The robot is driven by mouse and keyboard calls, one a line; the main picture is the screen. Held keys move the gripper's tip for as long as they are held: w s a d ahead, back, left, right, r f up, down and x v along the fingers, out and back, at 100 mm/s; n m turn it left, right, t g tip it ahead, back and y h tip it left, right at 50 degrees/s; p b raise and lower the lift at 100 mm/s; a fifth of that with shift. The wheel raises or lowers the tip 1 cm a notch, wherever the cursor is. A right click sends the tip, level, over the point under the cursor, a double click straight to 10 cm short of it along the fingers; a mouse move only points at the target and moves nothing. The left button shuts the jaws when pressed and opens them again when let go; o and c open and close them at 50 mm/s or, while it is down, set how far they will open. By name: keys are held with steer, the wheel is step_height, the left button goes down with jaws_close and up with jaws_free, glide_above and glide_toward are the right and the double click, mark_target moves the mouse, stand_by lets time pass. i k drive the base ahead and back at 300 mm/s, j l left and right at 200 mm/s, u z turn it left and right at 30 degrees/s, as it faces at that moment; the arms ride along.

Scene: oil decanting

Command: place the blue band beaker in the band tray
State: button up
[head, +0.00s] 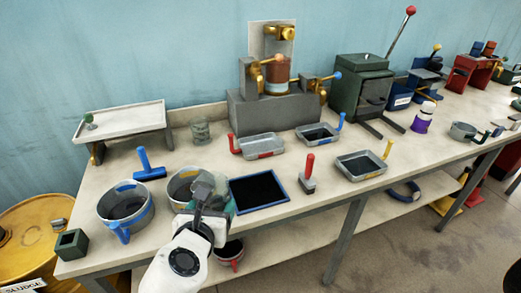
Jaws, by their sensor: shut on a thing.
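My gripper (208,188) is low over the near part of the bench, in front of the yellow-marked pot. It is shut on a see-through glass beaker (221,184), mostly hidden by the gripper. A bluish-green tint shows at its right side, but I cannot clearly make out a blue band. A flat black tray with a blue rim (288,199) lies just right of the gripper. The held beaker overlaps its left edge in the picture; I cannot tell the height between them. Another clear beaker (201,131) stands farther back, near the white raised tray.
A blue-handled pot (125,203) and a yellow-marked pot (181,187) stand left of my gripper. Grey trays with red (262,146), blue (317,134) and yellow (361,165) handles lie to the right. A red-handled tool (308,176) stands close to the blue-rimmed tray.

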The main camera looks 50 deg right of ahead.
mark_target(268, 147)
steer(key=i+l, duration=0.1)
steer(key=l, duration=0.25)
steer(key=i+l, duration=0.1)
steer(key=l, duration=0.25)
steer(key=i+l, duration=0.15)
steer(key=l, duration=0.15)
steer(key=i+l, duration=0.1)
steer(key=l, duration=0.25)
